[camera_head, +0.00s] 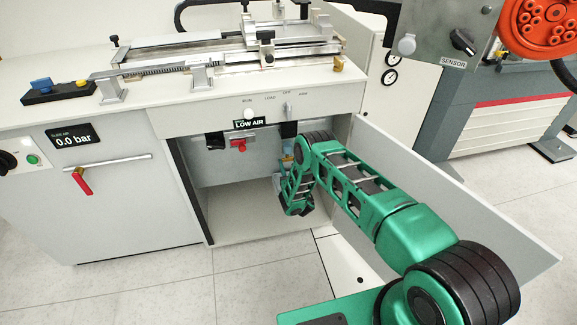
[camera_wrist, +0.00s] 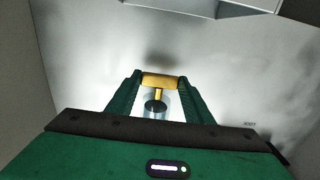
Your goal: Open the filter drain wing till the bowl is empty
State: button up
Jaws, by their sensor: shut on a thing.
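In the wrist view, my gripper (camera_wrist: 160,86) is shut on the brass filter drain wing (camera_wrist: 159,79), one finger at each end of it. The wing lies crosswise, with a brass stem below it in the picture. The clear filter bowl (camera_wrist: 147,104) shows between the fingers around a dark round part. I cannot tell how much liquid it holds. In the head view, my arm reaches into the open cabinet (camera_head: 240,222). A small bluish part, likely the bowl (camera_head: 288,148), shows beside my wrist. The wing is hidden there.
The open cabinet door (camera_head: 480,210) stands right of my arm. A red knob (camera_head: 239,146) hangs under the cabinet top. The panel above reads "LOW AIR" (camera_head: 250,123). A display (camera_head: 74,136) reads 0.0 bar, above a red-handled lever (camera_head: 82,182). The cabinet floor looks clear.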

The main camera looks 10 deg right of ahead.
jog(key=shift+n+y, duration=0.3)
jog(key=shift+y, duration=0.2)
jog(key=shift+w+d+f+n+g+y, duration=0.1)
jog(key=shift+d+n+g+y, duration=0.2)
jog(key=shift+n+g+y, duration=0.85)
jog(key=shift+w+d+f+n+g+y, duration=0.1)
jog(key=shift+d+n+g+y, duration=0.25)
jog(key=shift+n+y, duration=1.55)
jog(key=shift+d+n+g+y, duration=0.3)
jog(key=shift+n+g+y, duration=0.4)
jog(key=shift+y, duration=1.65)
jog(key=shift+d+n, duration=0.1)
jog(key=shift+n, duration=0.15)
jog(key=o, duration=1.1)
jog(key=shift+c, duration=0.2)
jog(key=shift+w+r, duration=0.1)
jog(key=shift+r, duration=0.15)
